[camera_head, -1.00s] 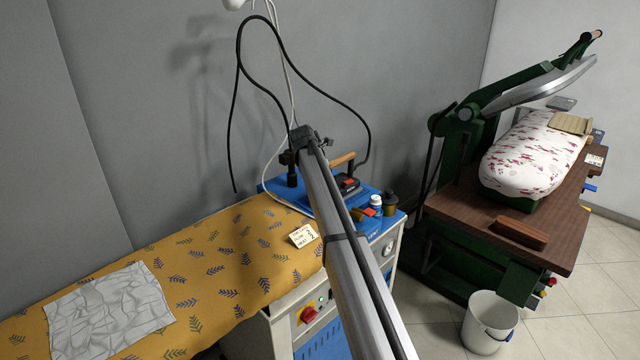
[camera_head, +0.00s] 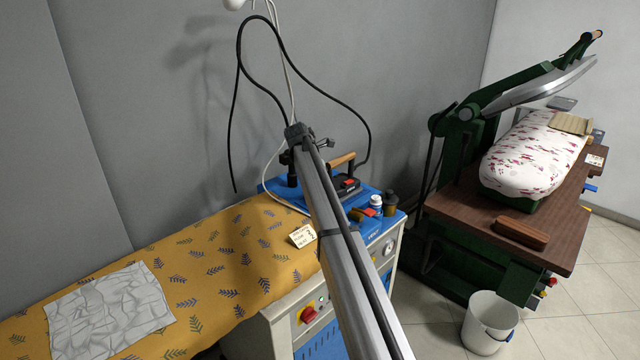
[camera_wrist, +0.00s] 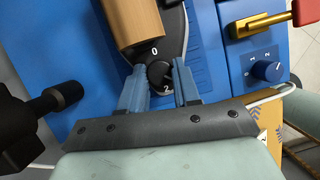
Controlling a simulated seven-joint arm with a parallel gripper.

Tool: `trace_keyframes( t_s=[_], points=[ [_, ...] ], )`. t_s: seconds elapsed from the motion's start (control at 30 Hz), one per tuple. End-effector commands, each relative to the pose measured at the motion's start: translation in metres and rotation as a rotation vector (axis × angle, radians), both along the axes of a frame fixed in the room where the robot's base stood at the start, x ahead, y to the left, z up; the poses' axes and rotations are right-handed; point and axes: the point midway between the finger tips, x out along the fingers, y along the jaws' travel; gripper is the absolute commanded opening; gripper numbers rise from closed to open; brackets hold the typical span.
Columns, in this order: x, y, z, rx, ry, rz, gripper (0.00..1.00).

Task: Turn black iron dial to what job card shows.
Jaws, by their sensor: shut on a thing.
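The iron's black dial (camera_wrist: 159,73) sits below the wooden handle (camera_wrist: 132,22) in the wrist view. My gripper (camera_wrist: 160,76) has its two blue fingers on either side of the dial, shut on it. A white 0 shows above the dial and a 2 below it; other marks are hidden, and I cannot tell where its pointer stands. In the head view the iron (camera_head: 346,184) rests on the blue station top, partly behind my arm, which hides the gripper. The job card (camera_head: 302,236) stands on the yellow cloth; its large numeral looks like 3.
A black cylinder (camera_wrist: 62,98) is to the left.

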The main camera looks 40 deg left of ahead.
Motion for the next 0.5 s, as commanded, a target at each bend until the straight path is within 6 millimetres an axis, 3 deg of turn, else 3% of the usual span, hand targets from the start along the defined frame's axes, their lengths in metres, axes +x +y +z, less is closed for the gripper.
trace_keyframes(
  t_s=[0.5],
  points=[
    [0.0026, 0.0031, 0.0005, -0.002, -0.001, -0.425, 0.01]
  ],
)
